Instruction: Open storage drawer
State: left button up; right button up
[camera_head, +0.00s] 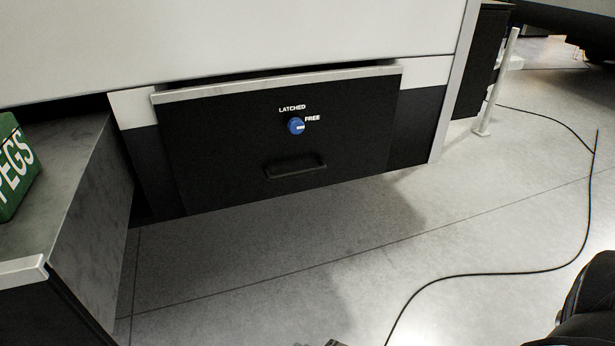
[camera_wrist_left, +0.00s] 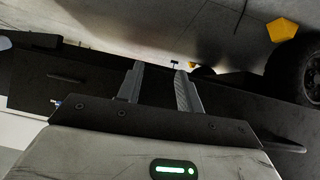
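The storage drawer has a black front (camera_head: 230,150) with a pale top edge, set in the white caravan side. A blue knob (camera_head: 296,126) sits on it between the labels LATCHED and FREE, and its white mark points right, toward FREE. A black bar handle (camera_head: 295,166) is below the knob. My right gripper is not in view.
A grey-topped unit (camera_head: 60,170) with a green PEGS box (camera_head: 14,165) stands at left. A black cable (camera_head: 490,274) crosses the floor at right, near a white post (camera_head: 497,82). The floor before the drawer is clear. The wrist view shows a wheel (camera_wrist_left: 300,75) and yellow block (camera_wrist_left: 283,30).

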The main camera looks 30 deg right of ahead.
aim_at(228, 141)
jog(key=k, duration=1)
jog(key=z, duration=0.95)
jog(key=i, duration=1.95)
jog(key=u, duration=1.05)
